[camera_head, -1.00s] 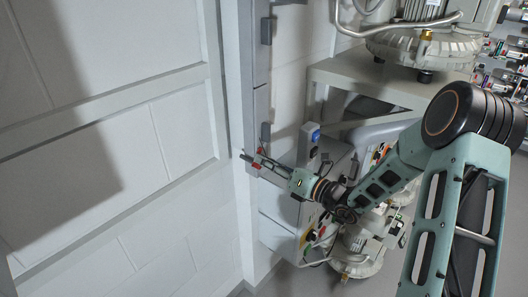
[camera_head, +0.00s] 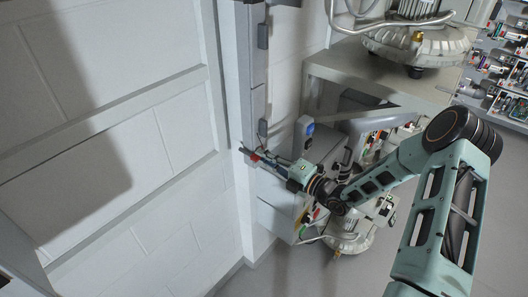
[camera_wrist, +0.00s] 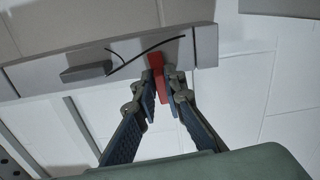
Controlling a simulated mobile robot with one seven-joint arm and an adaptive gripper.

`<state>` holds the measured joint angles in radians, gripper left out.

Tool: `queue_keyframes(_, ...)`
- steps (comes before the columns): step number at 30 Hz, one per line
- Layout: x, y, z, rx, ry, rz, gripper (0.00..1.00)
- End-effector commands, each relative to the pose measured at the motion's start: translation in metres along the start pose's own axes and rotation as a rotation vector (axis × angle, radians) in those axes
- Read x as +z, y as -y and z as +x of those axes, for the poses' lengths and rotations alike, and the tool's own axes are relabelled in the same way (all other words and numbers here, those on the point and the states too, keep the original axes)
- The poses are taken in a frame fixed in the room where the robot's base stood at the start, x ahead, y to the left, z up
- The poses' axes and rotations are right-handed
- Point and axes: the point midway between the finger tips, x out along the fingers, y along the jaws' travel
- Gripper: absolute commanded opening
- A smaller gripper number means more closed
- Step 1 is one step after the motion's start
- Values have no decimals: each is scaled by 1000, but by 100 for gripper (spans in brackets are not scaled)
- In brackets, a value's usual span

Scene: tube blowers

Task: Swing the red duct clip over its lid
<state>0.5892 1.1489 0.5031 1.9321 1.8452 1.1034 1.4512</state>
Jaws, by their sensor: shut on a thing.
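The red duct clip (camera_wrist: 156,67) shows in the wrist view at the lower edge of the grey duct (camera_wrist: 105,60), between the two fingertips of my gripper (camera_wrist: 160,92). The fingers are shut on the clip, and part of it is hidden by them. In the head view my gripper (camera_head: 262,158) reaches left to the tall grey duct (camera_head: 250,110), with a small bit of red (camera_head: 255,157) at its tips. I cannot tell how far the clip lies over the lid.
A grey handle-like block (camera_wrist: 86,72) and thin dark cables (camera_wrist: 140,52) are on the duct near the clip. A shelf with a blower (camera_head: 415,45) stands to the right, another blower (camera_head: 345,228) below it. White wall panels (camera_head: 110,150) fill the left.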

Motion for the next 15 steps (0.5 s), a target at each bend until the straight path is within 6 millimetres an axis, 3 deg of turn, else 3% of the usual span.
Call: queue_keyframes(15,-1,3,0,-2,-1,115,0)
